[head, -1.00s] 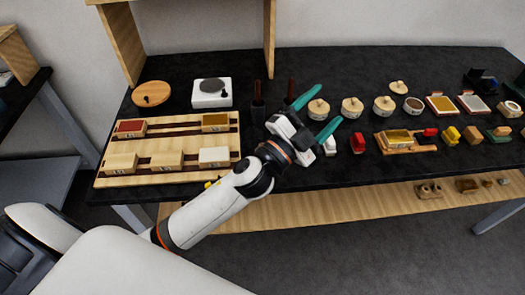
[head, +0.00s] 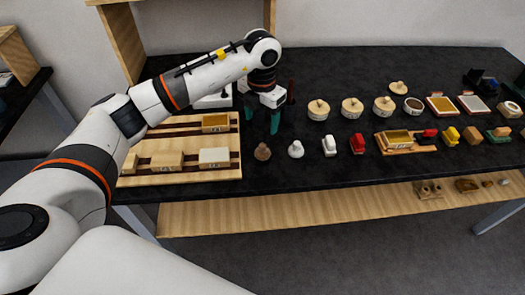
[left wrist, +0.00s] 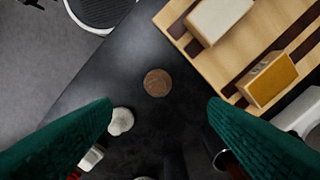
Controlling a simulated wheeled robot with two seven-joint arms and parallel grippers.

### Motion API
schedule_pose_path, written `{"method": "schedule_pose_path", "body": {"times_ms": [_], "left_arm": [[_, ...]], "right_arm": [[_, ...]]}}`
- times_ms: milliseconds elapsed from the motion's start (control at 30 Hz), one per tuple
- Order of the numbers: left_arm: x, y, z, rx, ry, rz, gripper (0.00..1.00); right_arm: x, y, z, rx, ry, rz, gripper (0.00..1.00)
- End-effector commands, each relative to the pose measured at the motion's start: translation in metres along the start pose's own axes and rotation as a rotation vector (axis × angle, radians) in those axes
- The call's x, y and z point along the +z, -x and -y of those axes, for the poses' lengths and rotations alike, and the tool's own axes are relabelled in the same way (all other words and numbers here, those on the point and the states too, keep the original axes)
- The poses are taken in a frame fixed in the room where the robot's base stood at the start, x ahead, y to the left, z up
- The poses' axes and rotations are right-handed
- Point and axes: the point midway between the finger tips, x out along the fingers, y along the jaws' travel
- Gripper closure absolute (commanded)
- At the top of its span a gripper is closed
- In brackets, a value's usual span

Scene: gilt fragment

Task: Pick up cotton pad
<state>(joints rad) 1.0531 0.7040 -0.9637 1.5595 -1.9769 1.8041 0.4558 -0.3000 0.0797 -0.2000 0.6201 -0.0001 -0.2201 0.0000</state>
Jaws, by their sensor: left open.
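My left gripper (head: 262,114) points down over the table, open and empty, behind and left of that piece. In the left wrist view the brown round piece (left wrist: 157,82) lies ahead between the green fingers. My right gripper is out of view.
A wooden board (head: 192,184) with several blocks lies left of the gripper. Lidded round pots (head: 318,110) stand to the right, with a red piece (head: 358,144) in the front row. A dark upright object (head: 291,90) stands close behind the gripper. The table's front strip is clear.

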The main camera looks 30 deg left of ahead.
Motion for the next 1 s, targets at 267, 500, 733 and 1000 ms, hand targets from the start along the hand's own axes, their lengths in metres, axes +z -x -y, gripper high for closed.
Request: {"method": "schedule_pose_path", "body": {"times_ms": [267,500,733,1000], "left_arm": [[0.001,-0.046,-0.002,0.005,-0.001,0.004,0.32],[0.0,-0.065,-0.002,0.005,-0.004,0.003,0.32],[-0.001,-0.099,-0.003,0.006,-0.002,0.004,0.32],[-0.002,-0.114,-0.003,0.005,-0.005,-0.001,0.32]], "right_arm": [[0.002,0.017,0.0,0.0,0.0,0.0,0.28],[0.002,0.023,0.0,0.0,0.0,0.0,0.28],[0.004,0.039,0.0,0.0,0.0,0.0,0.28],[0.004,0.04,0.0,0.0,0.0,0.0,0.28]]}}
